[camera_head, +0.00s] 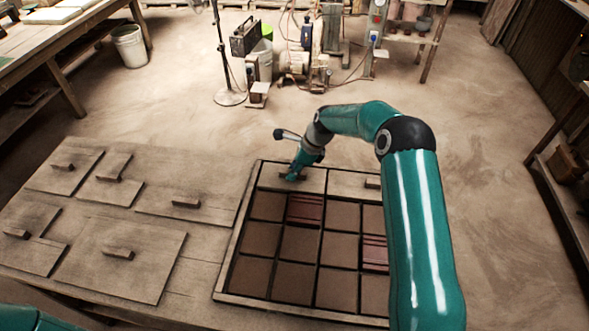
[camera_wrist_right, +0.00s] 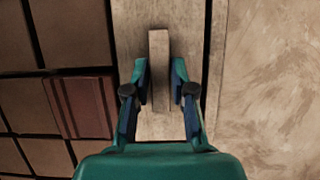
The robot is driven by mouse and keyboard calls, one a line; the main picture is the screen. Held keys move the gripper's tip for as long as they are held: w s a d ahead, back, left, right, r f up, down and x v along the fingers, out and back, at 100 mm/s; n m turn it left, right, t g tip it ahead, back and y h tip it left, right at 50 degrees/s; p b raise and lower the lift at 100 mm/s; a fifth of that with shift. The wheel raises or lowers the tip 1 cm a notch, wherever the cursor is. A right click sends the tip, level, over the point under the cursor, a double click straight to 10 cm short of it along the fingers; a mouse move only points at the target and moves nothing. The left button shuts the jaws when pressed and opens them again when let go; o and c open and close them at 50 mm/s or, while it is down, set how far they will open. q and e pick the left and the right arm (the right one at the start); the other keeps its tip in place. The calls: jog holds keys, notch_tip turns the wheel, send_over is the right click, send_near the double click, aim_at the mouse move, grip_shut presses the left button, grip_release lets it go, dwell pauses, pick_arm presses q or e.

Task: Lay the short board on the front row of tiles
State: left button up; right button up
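The short board (camera_head: 273,178) lies in the far row of the tile frame, at its left end, and looks flat there. In the right wrist view this wooden board (camera_wrist_right: 157,127) fills the middle, with a raised bar handle (camera_wrist_right: 159,50). Tiles under the board are hidden. Brown tiles (camera_head: 337,248) fill the nearer rows. My left gripper is not in view.
A longer board (camera_head: 343,183) with a handle lies right of the short board in the same row, partly behind my arm. Dark red ridged tiles (camera_head: 306,210) sit among plain ones. Several handled boards, including a large one (camera_head: 145,265), lie on the table left of the frame.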

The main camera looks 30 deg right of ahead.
jog(key=shift+o, duration=1.2)
jog(key=shift+r, duration=0.15)
jog(key=shift+r+p, duration=0.3)
jog(key=shift+s+d+r, duration=0.1)
jog(key=shift+r, duration=0.15)
jog(key=b+v, duration=0.2)
jog(key=v, duration=0.9)
jog(key=shift+s+r, duration=0.2)
jog(key=shift+f, duration=0.1)
